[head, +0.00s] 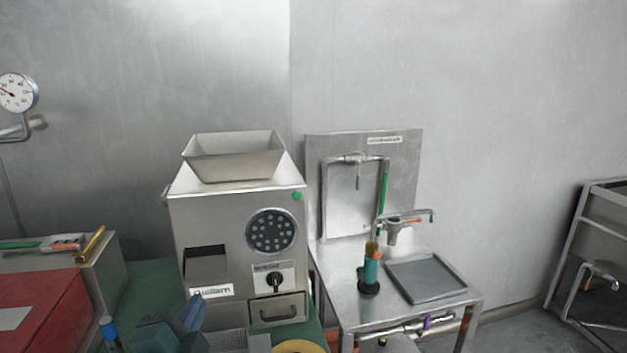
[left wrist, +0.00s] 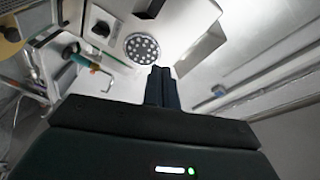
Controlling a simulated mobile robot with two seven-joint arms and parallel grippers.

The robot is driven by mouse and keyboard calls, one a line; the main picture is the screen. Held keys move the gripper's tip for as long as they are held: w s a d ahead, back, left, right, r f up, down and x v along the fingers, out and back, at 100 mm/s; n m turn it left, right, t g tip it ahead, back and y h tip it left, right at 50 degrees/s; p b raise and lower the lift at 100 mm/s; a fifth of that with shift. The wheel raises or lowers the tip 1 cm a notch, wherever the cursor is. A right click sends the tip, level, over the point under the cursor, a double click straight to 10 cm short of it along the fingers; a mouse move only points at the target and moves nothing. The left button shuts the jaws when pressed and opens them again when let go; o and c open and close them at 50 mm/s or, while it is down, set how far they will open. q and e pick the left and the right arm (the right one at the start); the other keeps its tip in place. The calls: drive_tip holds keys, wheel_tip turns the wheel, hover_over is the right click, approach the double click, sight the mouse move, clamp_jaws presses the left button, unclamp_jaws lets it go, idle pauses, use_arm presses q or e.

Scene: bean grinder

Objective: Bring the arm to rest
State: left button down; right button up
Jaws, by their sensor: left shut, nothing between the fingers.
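My left gripper (head: 190,314) shows at the bottom of the head view, in front of the lower left part of the grinder (head: 225,225). In the left wrist view its two dark fingers (left wrist: 162,86) are together, with nothing between them. The grinder is a steel box with an open hopper (head: 235,158) on top, a round perforated disc (head: 271,231), a black knob (head: 274,281) and a drawer (head: 278,308). In the left wrist view the disc (left wrist: 141,48) lies beyond the fingertips. My right gripper is in neither view.
Right of the grinder, a steel table (head: 345,300) carries a grey tray (head: 427,278) and a teal-and-orange handled tool (head: 371,270). A red box (head: 40,315) stands at the left. A metal rack (head: 600,250) is at the far right.

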use_arm(q)
drive_tip(key=s+a+f+n+g+y, duration=0.1)
drive_tip(key=s+a+f+n+g, duration=0.1)
drive_tip(key=s+f+n+g, duration=0.4)
drive_tip(key=s+a+f+n+g, duration=0.15)
drive_tip(key=s+f, duration=0.25)
drive_tip(key=f, duration=0.5)
drive_tip(key=s+d+f+n+g+h, duration=0.1)
drive_tip(key=s+f+n+g, duration=0.55)
drive_tip(key=s, duration=0.65)
drive_tip(key=w+d+f+m+t+h, duration=0.2)
drive_tip(key=w+d+f+t, duration=0.3)
drive_tip(key=f, duration=0.4)
drive_tip(key=shift+w+d+m+t+h, duration=0.3)
drive_tip(key=shift+d+m+t, duration=0.1)
drive_tip(key=shift+t, duration=0.3)
